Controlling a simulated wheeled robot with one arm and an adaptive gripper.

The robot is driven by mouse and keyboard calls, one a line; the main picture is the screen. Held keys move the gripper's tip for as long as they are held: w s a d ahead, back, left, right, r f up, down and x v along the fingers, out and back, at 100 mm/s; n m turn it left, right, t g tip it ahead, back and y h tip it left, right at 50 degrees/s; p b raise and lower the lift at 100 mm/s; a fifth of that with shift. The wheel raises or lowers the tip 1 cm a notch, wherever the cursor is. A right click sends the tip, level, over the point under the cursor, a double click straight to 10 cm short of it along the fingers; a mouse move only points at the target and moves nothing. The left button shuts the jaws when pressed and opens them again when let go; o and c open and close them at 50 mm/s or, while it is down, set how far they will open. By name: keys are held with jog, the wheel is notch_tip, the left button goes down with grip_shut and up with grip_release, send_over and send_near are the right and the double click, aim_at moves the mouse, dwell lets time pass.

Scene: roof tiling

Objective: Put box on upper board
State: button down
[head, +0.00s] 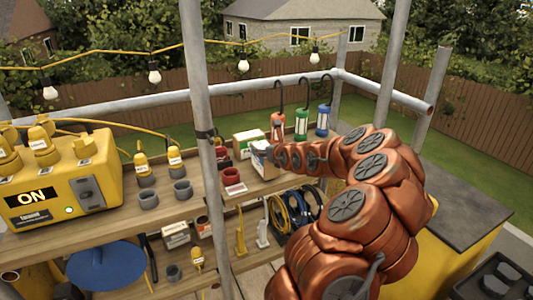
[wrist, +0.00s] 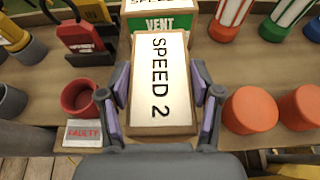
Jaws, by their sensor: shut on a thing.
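The box (wrist: 160,75) is a brown carton with a white top reading "SPEED 2". My gripper (wrist: 162,98) is shut on it, with one finger against each side. In the head view the box (head: 263,166) shows in part at the tip of my gripper (head: 268,152), over the front right part of the upper board (head: 120,190). In the wrist view it is above or on the upper board (wrist: 45,72); whether its underside touches the wood is hidden. A green-and-white "VENT" box (wrist: 160,22) stands just behind it.
A red cup (wrist: 80,97) with a "FAULTY" label (wrist: 83,133) is left of the box. Orange round pieces (wrist: 250,110) are to the right. Red, green and blue lamps (head: 302,122) stand behind. A grey post (head: 205,150) rises left of my gripper; a lower shelf (head: 225,225) holds tools.

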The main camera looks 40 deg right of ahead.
jog(key=shift+f, duration=0.6)
jog(key=shift+f, duration=0.2)
jog(key=shift+c, duration=1.1)
grip_release()
jog(key=shift+r, duration=0.1)
jog(key=shift+r, duration=0.2)
jog(key=shift+s+a, duration=0.1)
jog(key=shift+s, duration=0.25)
jog(key=b+v, duration=0.2)
jog(key=v, duration=0.9)
